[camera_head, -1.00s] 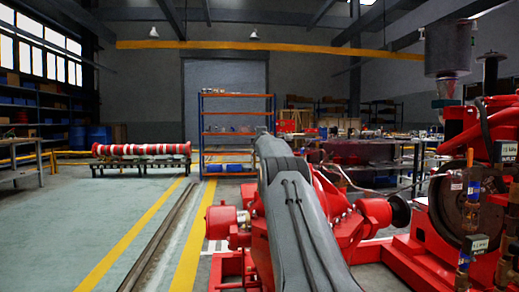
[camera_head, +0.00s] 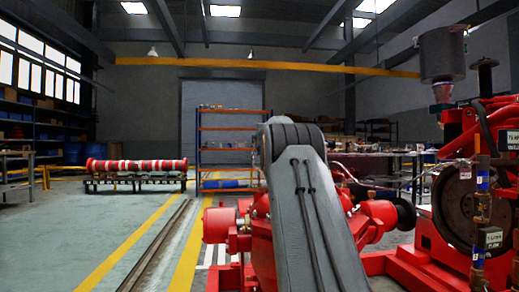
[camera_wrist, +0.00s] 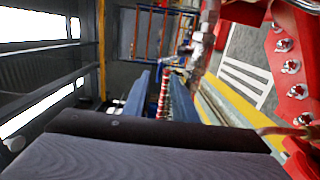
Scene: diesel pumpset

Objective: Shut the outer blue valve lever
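Two small blue parts, an upper one (camera_head: 482,183) and a lower one (camera_head: 478,259), sit on a vertical pipe at the far right of the head view. They may be the valve levers; they are too small to tell their angle or which is outer. In the wrist view my gripper (camera_wrist: 157,73) shows as two blue-grey fingers, spread apart with nothing held between them. The blue parts do not show clearly there. My grey arm hides the gripper in the head view, and the gripper points towards the far hall, away from the pipe.
The red pumpset with its large dark wheel (camera_head: 459,208) stands at right, beside the pipe. Red machinery (camera_head: 385,214) lies close behind my arm. A red-and-white roller (camera_head: 137,165) rests on a stand at left. The green floor at left is clear.

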